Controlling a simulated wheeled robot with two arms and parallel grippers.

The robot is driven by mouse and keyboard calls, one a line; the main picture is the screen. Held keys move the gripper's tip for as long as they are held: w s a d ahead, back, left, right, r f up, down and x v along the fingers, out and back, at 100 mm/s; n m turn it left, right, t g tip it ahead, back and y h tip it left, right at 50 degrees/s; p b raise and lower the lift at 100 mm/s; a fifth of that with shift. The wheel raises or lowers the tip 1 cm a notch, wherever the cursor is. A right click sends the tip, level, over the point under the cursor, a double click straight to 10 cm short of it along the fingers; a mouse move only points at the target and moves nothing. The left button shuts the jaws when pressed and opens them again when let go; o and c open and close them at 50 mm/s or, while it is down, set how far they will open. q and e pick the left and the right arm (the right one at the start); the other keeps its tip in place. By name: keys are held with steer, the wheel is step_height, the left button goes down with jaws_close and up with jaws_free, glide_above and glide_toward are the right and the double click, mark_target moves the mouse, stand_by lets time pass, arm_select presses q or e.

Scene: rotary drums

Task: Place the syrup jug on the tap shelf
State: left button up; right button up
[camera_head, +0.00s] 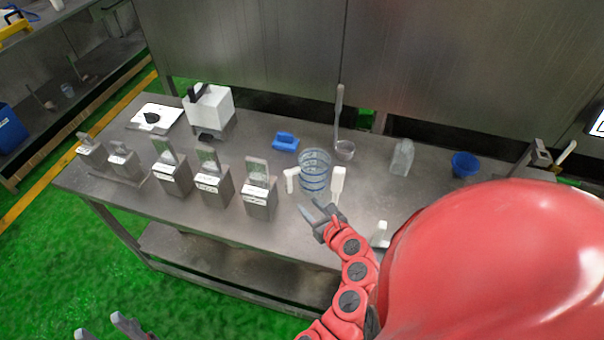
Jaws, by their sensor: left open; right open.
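A clear vessel with blue bands (314,172) stands upright near the table's middle, with white pieces on both sides. A smaller clear, bottle-like container (402,158) stands further right. I cannot tell which of them is the syrup jug. No thing in view is clearly the tap shelf. My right gripper (316,207) is open and empty, just in front of the banded vessel near the table's front edge; I cannot tell whether it touches the white pieces. My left gripper (99,324) is open at the bottom left, far from the table top, with only its fingertips showing.
Several metal boxes with upright plates (260,200) line the steel table's (285,234) left front. A white box (209,107), blue object (285,142), ladle (340,120) and blue cup (465,164) stand behind or right. A lower shelf (215,258) runs underneath. My red body hides the right front.

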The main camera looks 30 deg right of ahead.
steer(key=b, duration=0.9)
glide_toward(290, 187)
steer(key=x, duration=0.4)
steer(key=shift+w+a+r, duration=0.15)
steer(key=shift+w+r, duration=0.1)
steer(key=shift+w, duration=0.5)
steer(key=shift+w+f, duration=0.3)
steer(key=shift+w, duration=0.1)
steer(key=p+x, duration=0.1)
steer(key=x, duration=0.3)
steer(key=shift+s+f+p, duration=0.2)
steer(key=shift+f+p, duration=0.15)
steer(key=shift+w+d+f, duration=0.15)
steer(key=shift+w, duration=0.2)
steer(key=shift+w+d+f, duration=0.15)
steer(key=shift+w, duration=0.15)
jaws_close()
